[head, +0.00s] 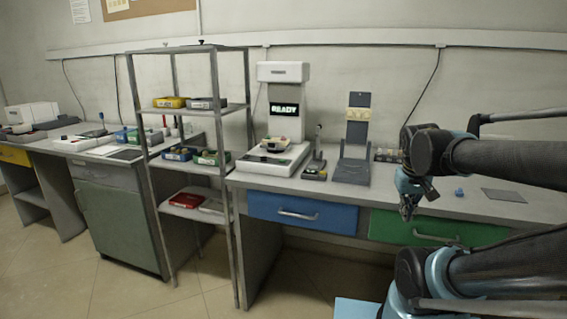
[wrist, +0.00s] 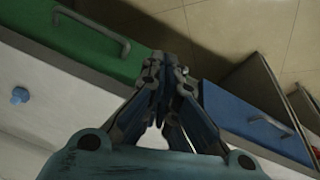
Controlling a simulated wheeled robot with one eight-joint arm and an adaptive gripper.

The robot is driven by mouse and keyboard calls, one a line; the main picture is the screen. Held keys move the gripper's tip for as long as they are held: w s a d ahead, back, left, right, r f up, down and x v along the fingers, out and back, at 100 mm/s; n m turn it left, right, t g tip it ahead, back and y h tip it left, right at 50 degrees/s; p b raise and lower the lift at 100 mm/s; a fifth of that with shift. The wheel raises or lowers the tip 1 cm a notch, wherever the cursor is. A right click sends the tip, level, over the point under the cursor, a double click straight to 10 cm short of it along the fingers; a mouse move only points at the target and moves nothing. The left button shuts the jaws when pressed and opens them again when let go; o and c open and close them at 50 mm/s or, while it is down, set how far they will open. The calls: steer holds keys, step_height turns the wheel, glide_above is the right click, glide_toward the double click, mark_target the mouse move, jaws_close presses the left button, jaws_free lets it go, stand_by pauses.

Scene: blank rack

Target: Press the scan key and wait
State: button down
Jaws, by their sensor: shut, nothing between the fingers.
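A white scanner machine (head: 283,72) stands on the bench in the head view. Its dark display reads READY (head: 285,109) in light letters. A small part with a yellowish band (head: 274,144) sits on its base (head: 270,163). I cannot make out a separate scan key; small marks show on the base front. My gripper (head: 408,212) is at the right, in front of the bench edge and well apart from the scanner. In the wrist view my gripper (wrist: 160,120) is shut and empty, pointing down past the drawer fronts.
A black stand (head: 316,158) and a grey upright fixture (head: 353,150) stand right of the scanner. A metal rack (head: 213,110) with coloured boxes is to its left. A small blue knob (head: 459,192) and a grey plate (head: 503,195) lie on the bench at right.

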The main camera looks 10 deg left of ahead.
steer(key=w+a+r+n+t, duration=0.2)
steer(key=w+a+r+n, duration=0.1)
steer(key=w+a+r, duration=0.65)
step_height(320, 180, up, 7)
steer(key=n+t+y, duration=0.2)
steer(key=n+t, duration=0.2)
steer(key=n, duration=0.1)
glide_above(280, 160)
steer(key=shift+w+r, duration=0.15)
steer(key=shift+w, duration=0.1)
steer(key=shift+f, duration=4.4)
steer(key=shift+f, duration=0.15)
steer(key=shift+s+f, duration=0.1)
steer(key=shift+f, duration=0.1)
